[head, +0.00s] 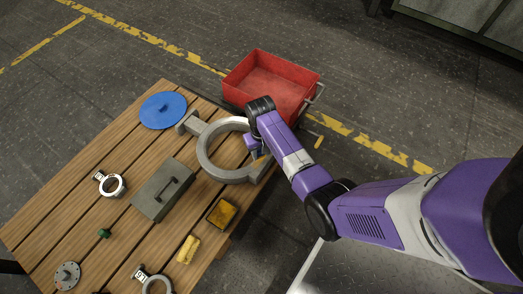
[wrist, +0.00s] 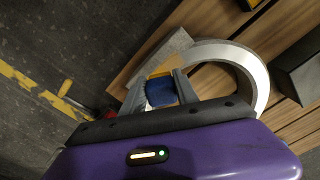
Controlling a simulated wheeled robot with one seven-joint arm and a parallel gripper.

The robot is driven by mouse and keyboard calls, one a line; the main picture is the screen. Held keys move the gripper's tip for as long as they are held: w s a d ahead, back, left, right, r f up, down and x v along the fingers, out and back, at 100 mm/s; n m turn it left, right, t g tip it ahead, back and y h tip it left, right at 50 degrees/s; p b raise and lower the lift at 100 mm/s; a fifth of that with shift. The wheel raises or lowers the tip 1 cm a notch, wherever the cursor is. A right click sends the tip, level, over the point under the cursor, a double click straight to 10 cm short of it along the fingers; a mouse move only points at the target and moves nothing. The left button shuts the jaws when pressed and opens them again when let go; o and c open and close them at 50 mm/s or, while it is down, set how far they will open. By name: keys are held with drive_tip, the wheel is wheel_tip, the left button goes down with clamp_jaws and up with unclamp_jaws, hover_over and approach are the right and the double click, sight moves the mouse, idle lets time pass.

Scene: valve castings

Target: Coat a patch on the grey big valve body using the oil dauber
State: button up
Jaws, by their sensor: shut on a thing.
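The grey big valve body (head: 203,155) is a large ring with a blocky end, lying at the table's far right edge. In the wrist view its pale ring (wrist: 245,62) curves behind and right of my fingers. My gripper (head: 256,153) is at the ring's right side. In the wrist view my gripper (wrist: 160,90) is shut on a blue piece with a yellowish end, which appears to be the oil dauber (wrist: 161,93). The dauber is close to the valve body; I cannot tell whether they touch. Much of the dauber is hidden in the head view.
A red crate (head: 231,88) stands beyond the table. The wooden table (head: 75,190) holds a blue disc (head: 163,110), a grey handled block (head: 150,200), a small ring valve (head: 103,180), a dark tray with yellow contents (head: 222,213) and a yellow piece (head: 188,250).

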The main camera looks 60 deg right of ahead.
drive_tip(key=shift+r+p, duration=2.5)
drive_tip(key=shift+r, duration=0.15)
